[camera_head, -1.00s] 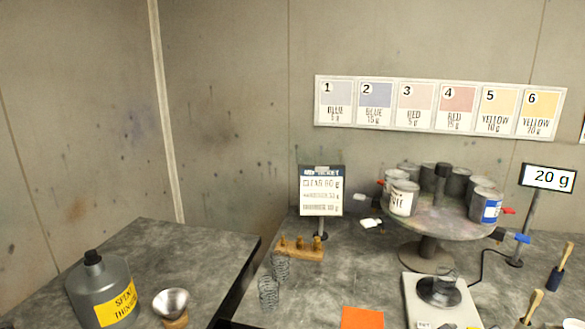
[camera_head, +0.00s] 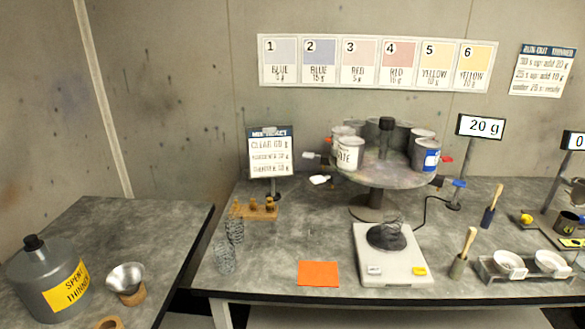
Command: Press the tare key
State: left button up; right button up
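A white scale (camera_head: 362,242) stands on the grey bench near its front edge. Its front edge carries a pale key (camera_head: 375,269) at the left and a yellow key (camera_head: 419,271) at the right; their lettering is too small to read, so I cannot tell which is the tare key. A dark round pan (camera_head: 386,241) sits on the scale, with a wire-like coil shape on or behind it. A display on a post (camera_head: 481,126) behind the scale reads 20 g. Neither of my grippers is in view.
An orange square (camera_head: 318,274) lies left of the scale. A round stand (camera_head: 375,171) with several cans rises behind it. A brush (camera_head: 462,253) in a holder and a tray with two white bowls (camera_head: 508,264) are to the right. A spent thinner can (camera_head: 47,278) is far left.

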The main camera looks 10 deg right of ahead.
aim_at(418, 272)
jog(key=z, duration=1.35)
